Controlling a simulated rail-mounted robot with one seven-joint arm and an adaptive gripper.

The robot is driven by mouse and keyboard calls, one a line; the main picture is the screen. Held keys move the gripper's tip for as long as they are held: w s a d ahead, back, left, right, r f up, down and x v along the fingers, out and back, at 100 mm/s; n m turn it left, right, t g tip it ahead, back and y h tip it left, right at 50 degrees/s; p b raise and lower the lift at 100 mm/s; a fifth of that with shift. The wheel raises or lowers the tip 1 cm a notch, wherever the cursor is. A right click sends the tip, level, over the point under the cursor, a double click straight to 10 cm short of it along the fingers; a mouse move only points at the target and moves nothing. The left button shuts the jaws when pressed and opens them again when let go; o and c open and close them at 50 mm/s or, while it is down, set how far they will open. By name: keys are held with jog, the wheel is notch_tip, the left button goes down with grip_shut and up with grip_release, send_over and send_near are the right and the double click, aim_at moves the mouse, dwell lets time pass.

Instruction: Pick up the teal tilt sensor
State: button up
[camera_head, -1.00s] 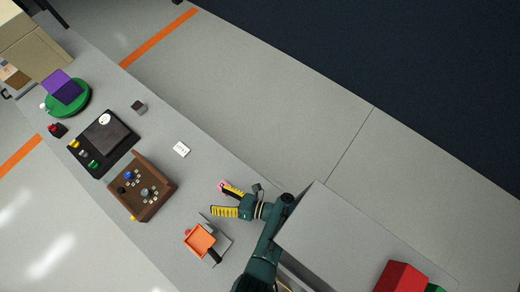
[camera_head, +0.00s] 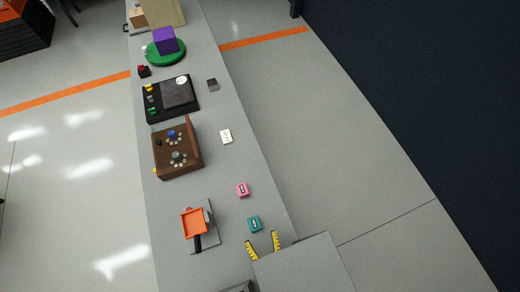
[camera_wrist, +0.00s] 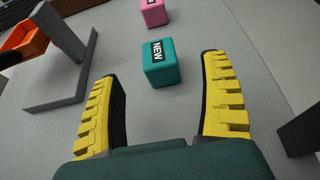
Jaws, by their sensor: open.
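The teal tilt sensor (camera_head: 255,224) is a small teal block with a dark label on the grey bench. It also shows in the wrist view (camera_wrist: 162,66), where the label reads "NEW". My gripper (camera_head: 263,243) has yellow fingers spread open and empty, just short of the teal block. In the wrist view my gripper (camera_wrist: 160,92) has the block ahead of the gap between its fingertips, apart from both.
A pink block (camera_head: 242,190) sits just beyond the teal one. An orange tray (camera_head: 193,223) on a grey stand is to the left. A brown wooden box (camera_head: 178,158), a white card (camera_head: 226,137) and a black panel (camera_head: 158,105) lie farther along.

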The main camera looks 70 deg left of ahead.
aim_at(255, 226)
jog(key=x, duration=0.6)
jog(key=shift+s+a+f+b, duration=0.1)
jog(key=shift+f+b, duration=0.2)
jog(key=shift+f, duration=0.15)
jog(key=c, duration=1.3)
